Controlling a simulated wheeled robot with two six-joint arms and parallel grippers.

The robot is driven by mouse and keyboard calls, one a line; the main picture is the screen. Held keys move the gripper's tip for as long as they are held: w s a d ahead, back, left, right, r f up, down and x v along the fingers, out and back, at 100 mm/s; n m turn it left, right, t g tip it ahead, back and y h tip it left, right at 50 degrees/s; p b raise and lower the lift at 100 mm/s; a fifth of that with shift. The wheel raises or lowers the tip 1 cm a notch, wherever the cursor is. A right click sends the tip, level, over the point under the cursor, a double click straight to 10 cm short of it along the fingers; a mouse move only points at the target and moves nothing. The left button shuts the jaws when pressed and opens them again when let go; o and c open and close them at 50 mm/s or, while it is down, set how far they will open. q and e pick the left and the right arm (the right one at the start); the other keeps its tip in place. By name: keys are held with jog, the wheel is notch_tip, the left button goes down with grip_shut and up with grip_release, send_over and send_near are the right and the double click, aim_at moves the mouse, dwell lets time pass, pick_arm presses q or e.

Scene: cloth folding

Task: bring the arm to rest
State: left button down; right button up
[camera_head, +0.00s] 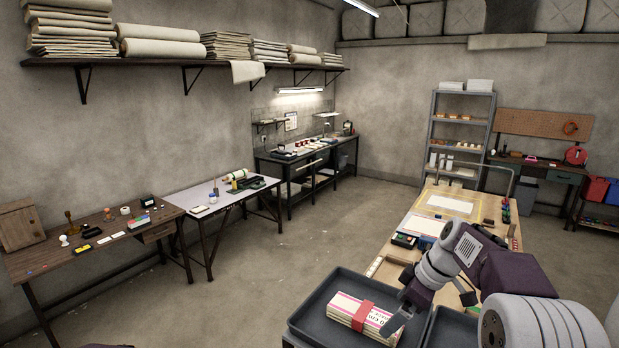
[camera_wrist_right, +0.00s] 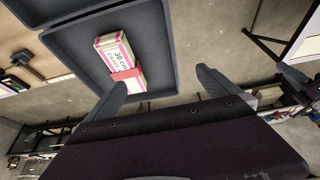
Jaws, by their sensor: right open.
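My right arm comes in from the right in the head view. Its gripper (camera_head: 398,320) hangs by the right end of a cream bundle (camera_head: 361,318) with pink edges and a red band. The bundle lies in a dark grey tray (camera_head: 322,298). In the right wrist view the two fingers of my right gripper (camera_wrist_right: 162,80) stand wide apart with nothing between them. The bundle (camera_wrist_right: 114,54) lies beyond the fingers, flat in the tray (camera_wrist_right: 168,50), printed "30 cm". My left gripper is not in view.
A second dark tray (camera_head: 452,328) adjoins the first on its right. A long wooden workbench (camera_head: 483,212) runs away behind it with flat sheets and small tools. Side tables (camera_head: 215,195) stand along the left wall. The floor (camera_head: 290,250) between them is clear.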

jog(key=s+a+f+m+h, duration=0.1)
jog(key=s+f+m+h, duration=0.1)
jog(key=s+f+m, duration=0.6)
jog(key=s+a+f+m+h, duration=0.1)
jog(key=s+f+m+h, duration=0.15)
jog(key=s+f, duration=0.55)
pick_arm(q)
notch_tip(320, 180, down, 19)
jog(key=b, duration=1.8)
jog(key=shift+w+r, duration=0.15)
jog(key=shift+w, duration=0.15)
pick_arm(e)
jog(key=s+f, duration=0.2)
jog(key=f, duration=0.6)
jog(key=s+f+g, duration=0.1)
jog(key=s+f, duration=0.1)
jog(key=f, duration=0.6)
jog(key=shift+s+a+f+m+y, duration=0.25)
jog(key=shift+a+f+m+y, duration=0.1)
jog(key=shift+m+y, duration=0.1)
